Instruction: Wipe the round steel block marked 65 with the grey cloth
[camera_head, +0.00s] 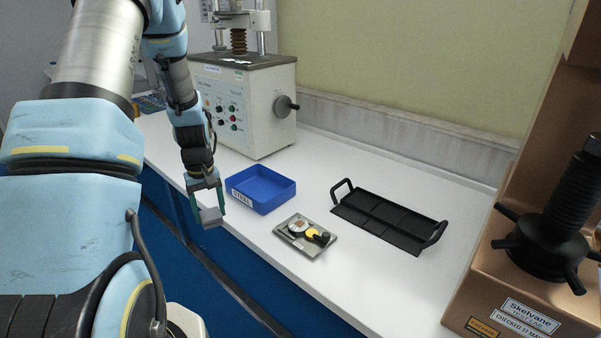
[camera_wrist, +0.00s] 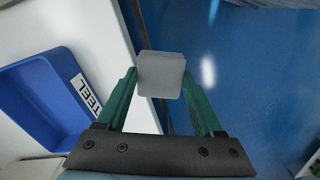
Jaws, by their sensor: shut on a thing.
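My gripper (camera_head: 206,188) is shut on a grey, rounded-square pad that looks like the grey cloth (camera_head: 211,216). In the wrist view the cloth (camera_wrist: 161,75) sits between the green fingers. It hangs just off the front edge of the white bench, left of the blue bin. A small metal plate (camera_head: 289,244) lies on the bench to the right, apart from my gripper. On it are a round pale metal piece (camera_head: 298,226), a yellow disc (camera_head: 311,233) and small dark parts. No mark 65 is readable, so I cannot tell which piece bears it.
The blue bin (camera_head: 282,196), labelled STEEL, stands between my gripper and the plate. A black handled tray (camera_head: 405,240) lies further right. A cream tester (camera_head: 262,110) stands behind, and a copper-coloured tester (camera_head: 470,285) at the right. Bench around the plate is clear.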

